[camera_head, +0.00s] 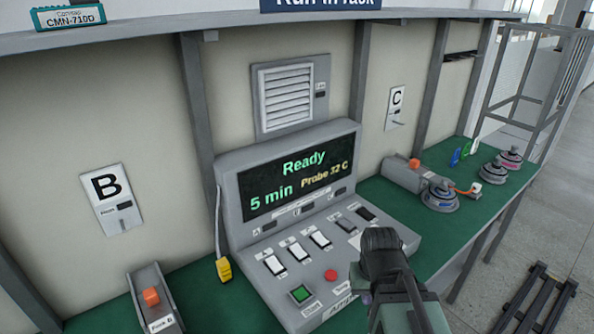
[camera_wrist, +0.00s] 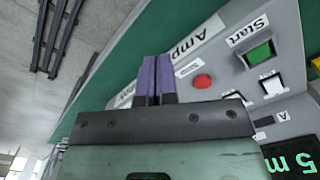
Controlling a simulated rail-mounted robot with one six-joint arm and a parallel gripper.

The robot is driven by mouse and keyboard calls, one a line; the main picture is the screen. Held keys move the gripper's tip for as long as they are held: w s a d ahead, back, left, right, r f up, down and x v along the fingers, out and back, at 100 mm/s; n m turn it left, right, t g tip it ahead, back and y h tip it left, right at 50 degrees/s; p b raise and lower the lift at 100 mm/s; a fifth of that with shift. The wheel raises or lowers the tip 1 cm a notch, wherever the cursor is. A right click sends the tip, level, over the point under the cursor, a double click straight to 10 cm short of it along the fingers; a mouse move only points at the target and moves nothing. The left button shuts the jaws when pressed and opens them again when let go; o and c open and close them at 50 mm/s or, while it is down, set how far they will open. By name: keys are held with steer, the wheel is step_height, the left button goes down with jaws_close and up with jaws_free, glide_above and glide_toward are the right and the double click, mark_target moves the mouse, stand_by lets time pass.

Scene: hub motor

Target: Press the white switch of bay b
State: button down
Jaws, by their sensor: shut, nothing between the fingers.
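The grey console holds a row of rocker switches below its screen. Three are white: the left one (camera_head: 274,264), the middle one (camera_head: 298,251) and the right one (camera_head: 320,239). The middle one appears to be second in the row, but the small labels above are too small to read surely. My gripper (camera_head: 367,297) is over the console's right front part, mostly hidden behind its own wrist. In the wrist view its purple fingers (camera_wrist: 155,75) are together and empty, apart from the switches. One white switch (camera_wrist: 272,87) shows there beside an "A" label; others are hidden by the gripper body.
A green Start button (camera_head: 300,293) and a red button (camera_head: 331,275) sit at the console's front. The screen (camera_head: 297,172) reads Ready. The bay B plate (camera_head: 105,200) is on the left wall. An orange-buttoned block (camera_head: 152,297) stands left of the console.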

steer(key=w+a+r+n+p, duration=0.1)
steer(key=w+a+r+p, duration=0.2)
steer(key=w+a+r, duration=0.1)
step_height(320, 180, up, 3)
steer(key=n+t+y+p, duration=0.1)
steer(key=n+p, duration=0.3)
steer(key=n, duration=2)
glide_above(297, 246)
steer(key=s+d, duration=0.1)
steer(key=s, duration=0.1)
steer(key=shift+d, duration=0.15)
steer(key=shift+b, duration=0.4)
steer(key=f+b, duration=0.4)
steer(key=w+f+b, duration=0.1)
steer(key=f+b, duration=0.4)
steer(key=a+f+b, duration=0.1)
steer(key=f+b, duration=0.3)
steer(key=f, duration=0.1)
steer(key=shift+w+b, duration=0.35)
steer(key=shift+b, duration=0.05)
steer(key=shift+r, duration=0.1)
